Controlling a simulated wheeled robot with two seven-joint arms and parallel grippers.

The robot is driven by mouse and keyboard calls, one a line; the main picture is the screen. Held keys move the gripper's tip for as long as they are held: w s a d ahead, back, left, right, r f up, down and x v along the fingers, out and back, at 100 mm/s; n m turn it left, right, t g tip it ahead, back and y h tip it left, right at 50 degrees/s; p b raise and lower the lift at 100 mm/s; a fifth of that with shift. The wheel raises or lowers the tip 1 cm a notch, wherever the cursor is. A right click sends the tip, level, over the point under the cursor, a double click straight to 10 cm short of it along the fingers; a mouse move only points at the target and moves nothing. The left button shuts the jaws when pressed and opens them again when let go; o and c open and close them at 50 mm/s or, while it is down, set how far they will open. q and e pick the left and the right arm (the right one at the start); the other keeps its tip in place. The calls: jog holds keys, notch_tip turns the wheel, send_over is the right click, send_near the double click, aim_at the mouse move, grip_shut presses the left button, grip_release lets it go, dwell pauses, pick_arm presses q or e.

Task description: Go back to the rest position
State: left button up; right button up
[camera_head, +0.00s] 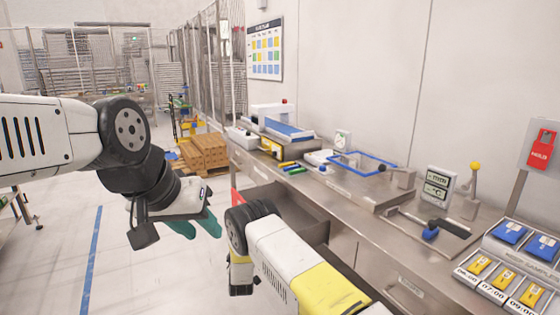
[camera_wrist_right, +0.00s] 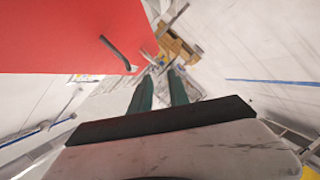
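My left gripper (camera_head: 203,229) hangs over the floor at the left of the head view, clear of the counter. Its two teal fingers show apart with nothing between them. My right arm comes in from the bottom of the head view and bends in front of the counter; its fingers are hidden there. In the right wrist view, my right gripper (camera_wrist_right: 160,76) has two teal fingers apart, with nothing held between them. A red panel with a dark bar handle (camera_wrist_right: 118,52) fills the upper left of that view, close beside the fingers.
A steel counter (camera_head: 345,198) runs along the right wall, with devices and trays on it. A drawer (camera_head: 292,207) stands open below it, near my right arm. Cardboard boxes (camera_head: 204,150) stand on a pallet behind. The floor with a blue line (camera_head: 91,255) is clear at left.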

jog(key=w+d+r+m+g, duration=0.1)
jog(key=w+d+r+m, duration=0.15)
jog(key=r, duration=0.55)
jog(key=w+d+r+m+g, duration=0.1)
jog(key=d+r+m, duration=0.15)
jog(key=r, duration=0.65)
jog(key=s+d+r+m+g, duration=0.1)
jog(key=s+d+r, duration=0.35)
jog(key=r, duration=0.45)
jog(key=s+d+r+m+g, duration=0.1)
jog(key=s+d+r+m, duration=0.1)
jog(key=s+d+r, duration=0.35)
jog(key=s+d+r+m+g, duration=0.1)
jog(key=s+d+r, duration=0.45)
jog(key=s, duration=0.35)
jog(key=s+d+r+m+g, duration=0.1)
jog(key=s+d+r+g, duration=0.1)
jog(key=s+d+r, duration=0.35)
jog(key=s+d+m+g, duration=0.1)
jog(key=s+d, duration=0.1)
jog(key=s, duration=1)
jog(key=s+d+m+g, duration=0.1)
jog(key=s+d+m, duration=0.1)
jog(key=s, duration=1)
jog(key=shift+d+f+h, duration=0.4)
jog(key=shift+d, duration=0.05)
